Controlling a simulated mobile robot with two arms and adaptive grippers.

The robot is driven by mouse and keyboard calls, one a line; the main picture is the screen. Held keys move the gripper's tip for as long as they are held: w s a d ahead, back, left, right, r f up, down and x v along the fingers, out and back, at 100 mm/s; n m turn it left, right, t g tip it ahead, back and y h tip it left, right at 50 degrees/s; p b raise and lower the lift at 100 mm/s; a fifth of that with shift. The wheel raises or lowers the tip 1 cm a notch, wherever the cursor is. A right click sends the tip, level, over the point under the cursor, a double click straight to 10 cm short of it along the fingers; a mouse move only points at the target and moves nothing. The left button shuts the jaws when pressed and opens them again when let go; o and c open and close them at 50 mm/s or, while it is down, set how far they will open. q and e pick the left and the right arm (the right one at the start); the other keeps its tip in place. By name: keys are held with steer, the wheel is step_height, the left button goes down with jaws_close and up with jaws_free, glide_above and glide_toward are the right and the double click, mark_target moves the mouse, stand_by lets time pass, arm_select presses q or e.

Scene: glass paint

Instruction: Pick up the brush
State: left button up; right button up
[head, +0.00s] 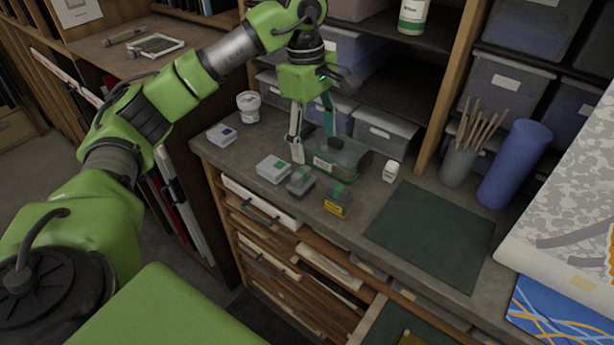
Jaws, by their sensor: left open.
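Several brushes (484,128) stand upright with thin light handles in a grey cup (458,166) at the back right of the worktop. I cannot tell a single brush apart from the others. My left gripper (313,143) points down, open and apparently empty, over the back left of the worktop. It is well to the left of the cup. One finger is in front of a clear box with a dark green tint (338,158); whether they touch is unclear. My right gripper is not in view.
A blue cylinder (515,165) stands right beside the cup. Small boxes (274,169), a small white bottle (390,171) and a white cup (249,106) stand on the worktop (345,229). A dark green mat (430,232) lies bare in front. Shelves with grey bins (505,88) rise behind.

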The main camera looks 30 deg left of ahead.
mark_target(301, 171)
arm_select(q)
steer(key=shift+y, duration=0.6)
steer(key=a+f, duration=0.1)
steer(key=f, duration=0.1)
steer(key=a+f, duration=0.1)
steer(key=f, duration=0.1)
steer(key=a+f+p, duration=0.1)
steer(key=f, duration=0.2)
steer(key=shift+s+a, duration=0.15)
steer(key=shift+s, duration=0.1)
steer(key=shift+s+f+p, duration=0.1)
steer(key=shift+f+p, duration=0.35)
steer(key=shift+p, duration=0.1)
steer(key=f, duration=0.1)
steer(key=f+p, duration=0.2)
steer(key=f, duration=0.1)
steer(key=shift+d+f, duration=0.1)
steer(key=shift+d, duration=0.15)
steer(key=shift+f, duration=0.2)
steer(key=c, duration=1.2)
